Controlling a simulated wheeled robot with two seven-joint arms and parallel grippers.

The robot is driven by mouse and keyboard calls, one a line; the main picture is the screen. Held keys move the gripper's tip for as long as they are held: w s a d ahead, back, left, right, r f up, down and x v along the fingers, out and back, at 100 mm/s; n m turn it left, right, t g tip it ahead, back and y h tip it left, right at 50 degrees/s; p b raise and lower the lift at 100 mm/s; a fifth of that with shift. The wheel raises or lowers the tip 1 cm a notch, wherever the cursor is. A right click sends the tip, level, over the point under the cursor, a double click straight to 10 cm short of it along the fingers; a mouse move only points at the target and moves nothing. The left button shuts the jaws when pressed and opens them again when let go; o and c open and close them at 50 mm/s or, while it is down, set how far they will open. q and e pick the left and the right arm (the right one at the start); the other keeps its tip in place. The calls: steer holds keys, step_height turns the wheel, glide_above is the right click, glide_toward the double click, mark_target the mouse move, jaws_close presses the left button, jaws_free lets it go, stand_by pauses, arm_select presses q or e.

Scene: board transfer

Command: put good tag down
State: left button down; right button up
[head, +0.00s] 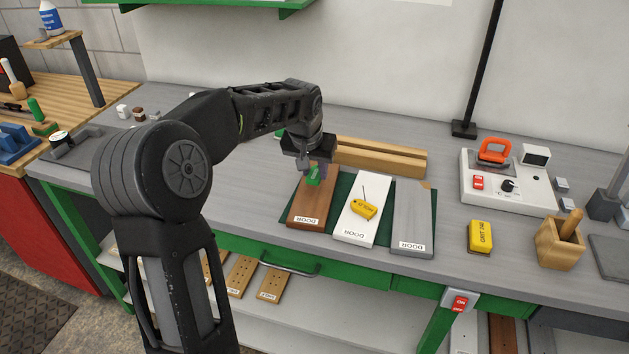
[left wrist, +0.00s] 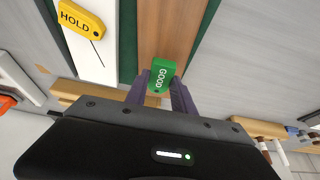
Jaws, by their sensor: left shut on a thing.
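The green good tag (head: 314,176) is in my left gripper (head: 311,170), over the upper part of the brown door board (head: 306,209). In the left wrist view the tag (left wrist: 162,76) reads GOOD and sits between the two fingers (left wrist: 161,90), with the brown board (left wrist: 165,30) behind it. I cannot tell whether the tag touches the board. A yellow HOLD tag (head: 363,209) lies on the white door board (head: 357,225) to the right. A grey door board (head: 412,220) lies beside that. My right gripper is not in view.
The boards lie on a green mat (head: 343,187). A wooden rail (head: 380,158) stands behind them. A yellow grit block (head: 480,237), a white switch box (head: 507,184) and a wooden cup (head: 559,245) are to the right. The grey bench (head: 451,205) is clear between boards and box.

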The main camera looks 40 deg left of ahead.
mark_target(314, 177)
arm_select(q)
steer(key=shift+f, duration=1.85)
steer(key=shift+f, duration=0.1)
steer(key=shift+f, duration=0.2)
steer(key=c, duration=1.1)
jaws_free()
steer(key=shift+r, duration=0.15)
steer(key=shift+o, duration=0.2)
steer(key=shift+r, duration=0.1)
steer(key=shift+r, duration=0.2)
steer(key=v, duration=1.1)
steer(key=shift+r+b, duration=0.35)
steer(key=shift+s+d, duration=0.15)
